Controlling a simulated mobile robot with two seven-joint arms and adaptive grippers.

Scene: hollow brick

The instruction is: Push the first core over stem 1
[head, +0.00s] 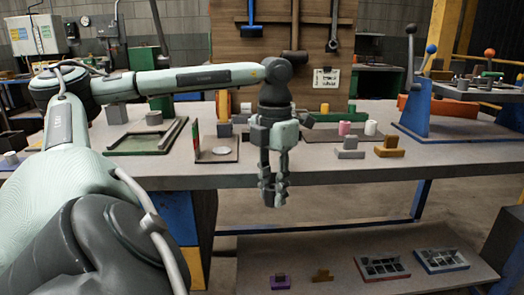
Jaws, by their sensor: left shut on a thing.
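My left gripper (274,197) points straight down in front of the workbench's front edge. Its fingers are shut on a small grey piece, mostly hidden between the fingertips; I cannot tell its full shape. On the lower shelf below stand two trays with dark cells, one red-edged (383,278) and one blue-edged (441,261). The held piece is apart from both. I cannot make out which thing is stem 1. My right gripper is not in view.
The workbench (250,177) carries a green-edged tray (150,150), a dark plate with a white disc (220,153), a pink cylinder (344,128), a grey block (350,151) and an orange block (388,149). A blue lever stand (415,105) is at right. Small purple (280,284) and orange (322,275) pieces sit on the shelf.

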